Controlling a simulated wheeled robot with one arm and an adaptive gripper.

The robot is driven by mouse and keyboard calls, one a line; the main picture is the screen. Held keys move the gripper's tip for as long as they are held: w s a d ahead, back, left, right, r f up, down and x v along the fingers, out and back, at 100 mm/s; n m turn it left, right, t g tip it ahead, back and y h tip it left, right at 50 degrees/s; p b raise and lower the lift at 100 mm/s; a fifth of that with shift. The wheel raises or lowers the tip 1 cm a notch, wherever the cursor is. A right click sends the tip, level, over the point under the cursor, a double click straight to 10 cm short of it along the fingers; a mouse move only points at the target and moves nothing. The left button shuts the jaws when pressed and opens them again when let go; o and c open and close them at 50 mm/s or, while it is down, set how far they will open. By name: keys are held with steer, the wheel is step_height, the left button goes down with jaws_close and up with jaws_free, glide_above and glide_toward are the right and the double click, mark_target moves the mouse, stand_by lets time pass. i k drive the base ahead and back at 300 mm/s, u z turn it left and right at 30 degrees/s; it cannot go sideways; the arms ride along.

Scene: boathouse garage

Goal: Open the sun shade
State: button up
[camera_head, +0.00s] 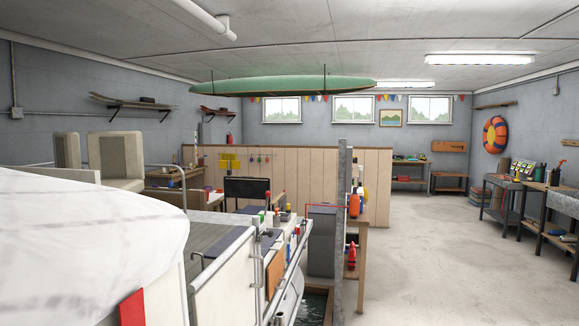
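I see nothing that I can clearly identify as the sun shade. A boat-like structure fills the left side, with two pale seats (116,160), a grey deck (215,240) and a white side wall (225,275). A thin curved metal tube (180,178) rises beside the seats; I cannot tell whether it belongs to a shade. A large white, cloth-like surface (85,245) covers the near left corner, with a red strip (132,308) at its lower edge. My gripper is not in view.
A metal rail (285,270) and a grey post (342,230) stand near the middle. Several bottles line the boat's side. A wood-panelled partition (310,175) stands behind. A green hull (290,85) hangs overhead. Workbenches (548,190) line the right. The concrete floor (440,260) is clear at centre right.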

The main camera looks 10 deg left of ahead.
mark_target(235, 165)
steer(key=z, duration=0.35)
steer(key=i, duration=10.75)
steer(key=u, duration=1.05)
